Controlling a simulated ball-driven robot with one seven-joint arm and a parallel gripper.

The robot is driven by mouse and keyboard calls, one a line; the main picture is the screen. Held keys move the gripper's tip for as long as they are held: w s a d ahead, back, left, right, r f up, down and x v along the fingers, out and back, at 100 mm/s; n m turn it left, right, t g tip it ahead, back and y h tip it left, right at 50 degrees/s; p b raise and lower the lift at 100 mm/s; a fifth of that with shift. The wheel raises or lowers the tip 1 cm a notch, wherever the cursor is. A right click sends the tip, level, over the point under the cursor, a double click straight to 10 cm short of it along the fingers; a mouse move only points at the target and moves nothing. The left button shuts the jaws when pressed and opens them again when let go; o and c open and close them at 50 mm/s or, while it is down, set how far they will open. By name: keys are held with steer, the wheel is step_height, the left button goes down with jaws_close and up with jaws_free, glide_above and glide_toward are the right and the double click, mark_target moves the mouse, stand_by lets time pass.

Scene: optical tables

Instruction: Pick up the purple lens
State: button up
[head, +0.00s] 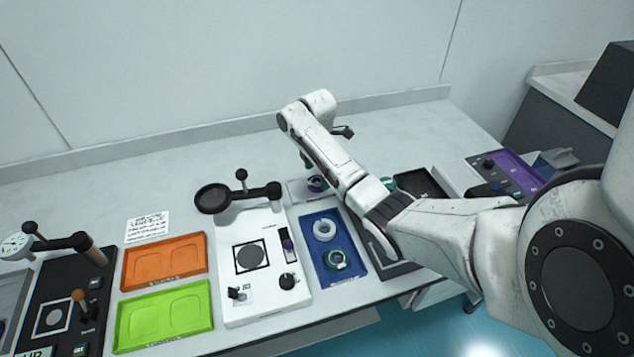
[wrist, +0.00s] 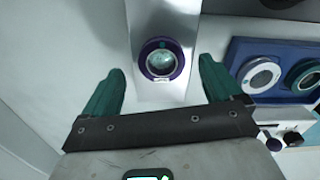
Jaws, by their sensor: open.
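The purple lens (wrist: 161,61) is a round piece with a dark purple rim and a pale glassy middle. It lies on a light-coloured plate (wrist: 165,95). In the head view the purple lens (head: 316,183) shows at the back of the table, just behind the blue tray, partly hidden by my arm. My gripper (wrist: 161,88) is open and empty, with its two teal fingers on either side of the plate and the lens ahead between them. The fingers do not touch the lens. In the head view the gripper is mostly hidden behind the arm.
The blue tray (head: 354,274) holds a white ring (head: 324,230) and a teal-rimmed lens (head: 335,260). A white instrument (head: 262,300) with a black round arm stands to its left. Orange (head: 163,262) and green (head: 164,316) trays lie further left. A black tray (head: 420,184) is right of my arm.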

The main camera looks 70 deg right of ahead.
mark_target(314, 182)
steer(key=shift+a+f, duration=0.1)
steer(key=shift+f, duration=1.3)
steer(key=shift+s, duration=0.1)
steer(key=c, duration=1.2)
steer(key=shift+c, duration=0.2)
steer(key=shift+r, duration=0.1)
